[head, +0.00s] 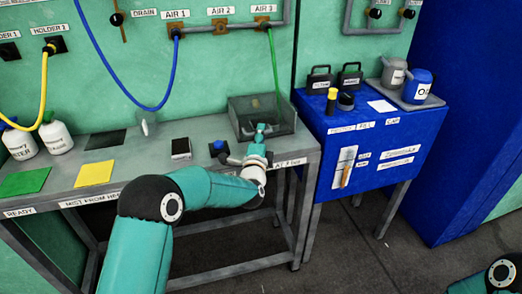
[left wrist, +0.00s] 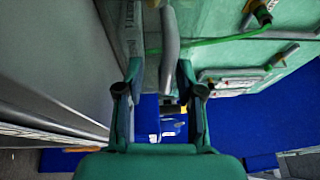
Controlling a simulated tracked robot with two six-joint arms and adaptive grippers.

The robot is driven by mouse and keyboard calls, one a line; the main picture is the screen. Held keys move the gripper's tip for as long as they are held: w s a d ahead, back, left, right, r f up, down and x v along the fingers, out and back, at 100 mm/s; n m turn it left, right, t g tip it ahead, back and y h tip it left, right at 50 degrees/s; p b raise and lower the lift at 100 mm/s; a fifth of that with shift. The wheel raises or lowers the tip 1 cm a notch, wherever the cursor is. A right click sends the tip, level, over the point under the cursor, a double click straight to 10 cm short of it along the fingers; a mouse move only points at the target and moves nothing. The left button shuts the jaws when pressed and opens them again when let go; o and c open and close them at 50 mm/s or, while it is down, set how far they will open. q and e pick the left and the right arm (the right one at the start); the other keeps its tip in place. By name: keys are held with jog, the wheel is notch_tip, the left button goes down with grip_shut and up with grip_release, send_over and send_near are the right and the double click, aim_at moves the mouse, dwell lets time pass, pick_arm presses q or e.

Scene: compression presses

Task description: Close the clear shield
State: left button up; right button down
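The clear shield (head: 243,106) is a smoky see-through box at the right end of the grey bench, under the AIR 3 outlet. A green hose runs down to it. My left gripper (head: 262,129) is at the shield's front side, overlapping it in the head view, so contact cannot be told. In the left wrist view my left gripper (left wrist: 160,72) has its two fingers apart. A grey bar (left wrist: 169,40) shows between and beyond the fingertips; I cannot tell if it belongs to the shield. My right gripper is out of view; only part of that arm shows.
The grey bench (head: 135,155) holds a blue-topped button (head: 219,147), a black-and-white block (head: 181,148), coloured mats and white bottles. A blue cabinet (head: 340,125) with black cases and containers stands close on the right. Blue and yellow hoses hang behind.

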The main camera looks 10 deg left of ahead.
pick_arm(q)
jog(key=s+d+f, duration=0.1)
jog(key=s, duration=1)
jog(key=shift+d, duration=0.2)
jog(key=shift+f, duration=0.1)
